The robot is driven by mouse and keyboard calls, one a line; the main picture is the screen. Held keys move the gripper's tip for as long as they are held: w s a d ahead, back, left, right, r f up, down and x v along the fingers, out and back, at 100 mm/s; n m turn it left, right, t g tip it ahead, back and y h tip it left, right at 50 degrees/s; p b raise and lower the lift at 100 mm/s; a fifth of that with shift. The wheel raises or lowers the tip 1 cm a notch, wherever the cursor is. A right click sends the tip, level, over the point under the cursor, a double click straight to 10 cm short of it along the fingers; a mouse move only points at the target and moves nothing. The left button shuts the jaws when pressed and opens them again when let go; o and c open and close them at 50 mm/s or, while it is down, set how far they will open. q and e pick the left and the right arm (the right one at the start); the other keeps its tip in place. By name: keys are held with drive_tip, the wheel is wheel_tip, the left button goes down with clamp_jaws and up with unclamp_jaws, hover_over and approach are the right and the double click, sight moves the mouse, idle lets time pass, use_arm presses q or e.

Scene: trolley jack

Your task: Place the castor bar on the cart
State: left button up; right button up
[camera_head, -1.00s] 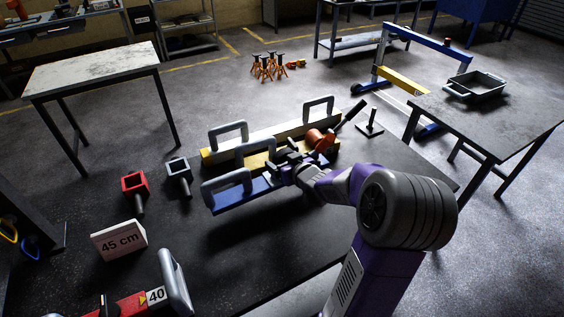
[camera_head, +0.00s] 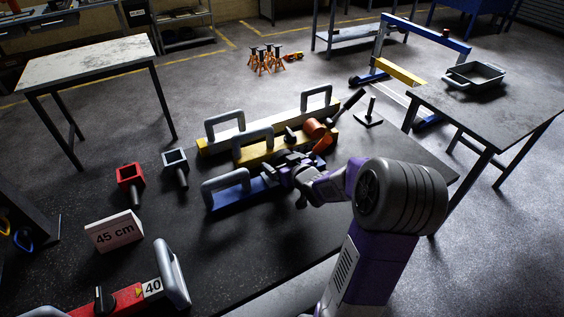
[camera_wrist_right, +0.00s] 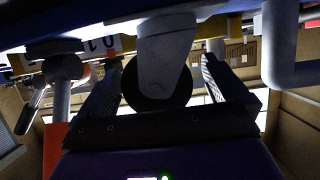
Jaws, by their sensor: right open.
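In the right wrist view, the open fingers (camera_wrist_right: 160,88) stand on either side of a grey castor fork with a dark wheel (camera_wrist_right: 158,88), below a blue edge. I cannot tell whether they touch it. A blue wheeled frame (camera_head: 428,36) with a yellow beam stands on the floor at the back right; I cannot tell whether it is the cart. My left gripper is not in view.
An orange-headed tool (camera_head: 315,128) is close to my right gripper. A side table (camera_head: 500,115) holds a tray (camera_head: 474,75).

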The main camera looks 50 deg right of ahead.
drive_tip(key=p+v, duration=0.3)
drive_tip(key=v, duration=0.8)
drive_tip(key=shift+s+p, duration=0.35)
drive_tip(key=shift+p, duration=0.05)
drive_tip(key=shift+r, duration=0.1)
